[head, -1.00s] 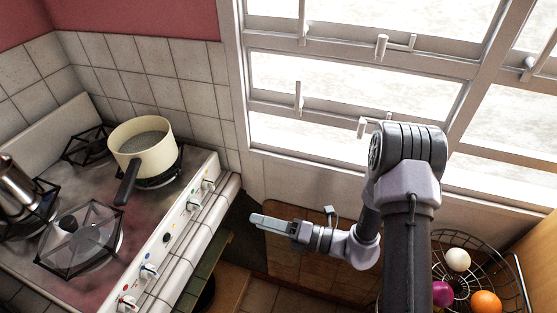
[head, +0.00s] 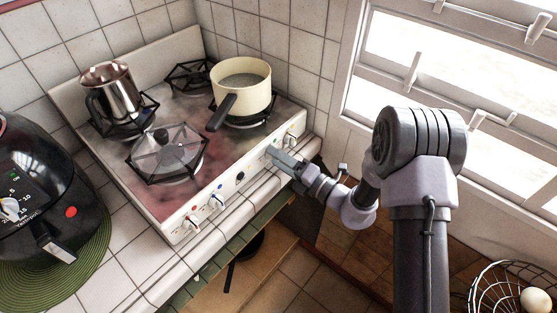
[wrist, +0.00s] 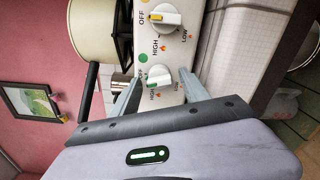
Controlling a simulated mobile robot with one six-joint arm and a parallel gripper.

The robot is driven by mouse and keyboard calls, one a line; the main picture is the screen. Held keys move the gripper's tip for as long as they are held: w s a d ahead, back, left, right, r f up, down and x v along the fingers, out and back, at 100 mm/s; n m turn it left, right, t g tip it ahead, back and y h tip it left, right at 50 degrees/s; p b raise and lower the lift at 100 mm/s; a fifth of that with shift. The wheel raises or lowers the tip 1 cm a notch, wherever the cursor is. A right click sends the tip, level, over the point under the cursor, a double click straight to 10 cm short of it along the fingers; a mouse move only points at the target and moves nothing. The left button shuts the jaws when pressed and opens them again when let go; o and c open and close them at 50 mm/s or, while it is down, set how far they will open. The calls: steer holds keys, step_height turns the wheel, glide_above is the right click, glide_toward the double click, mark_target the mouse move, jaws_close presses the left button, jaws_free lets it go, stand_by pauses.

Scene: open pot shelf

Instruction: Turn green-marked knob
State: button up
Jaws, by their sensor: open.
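The green-marked knob (wrist: 158,76) is a white dial with a green dot beside it on the stove's front panel, in the wrist view. My gripper (wrist: 160,80) is open, with one finger on either side of this knob in that view. I cannot tell whether the fingers touch it. In the head view my gripper (head: 276,156) is at the panel's right part and mostly covers the green-marked knob. A yellow-marked knob (wrist: 165,17) sits above it in the wrist view.
The stove (head: 150,195) also carries a blue-marked knob (head: 216,201) and a red-marked knob (head: 191,223). A cream pot (head: 241,90) and a steel pot (head: 108,92) stand on burners. A black air fryer (head: 40,190) is at left; a wire basket (head: 510,285) is at right.

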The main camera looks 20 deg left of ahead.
steer(key=shift+c, duration=0.4)
jaws_close()
steer(key=n+b, duration=0.1)
steer(key=n, duration=0.4)
steer(key=shift+f+n+b, duration=0.1)
steer(key=shift+n+b, duration=0.2)
steer(key=n+b, duration=0.2)
steer(key=n, duration=0.3)
steer(key=shift+n, duration=0.4)
steer(key=shift+o, duration=0.4)
jaws_free()
steer(key=shift+w, duration=0.1)
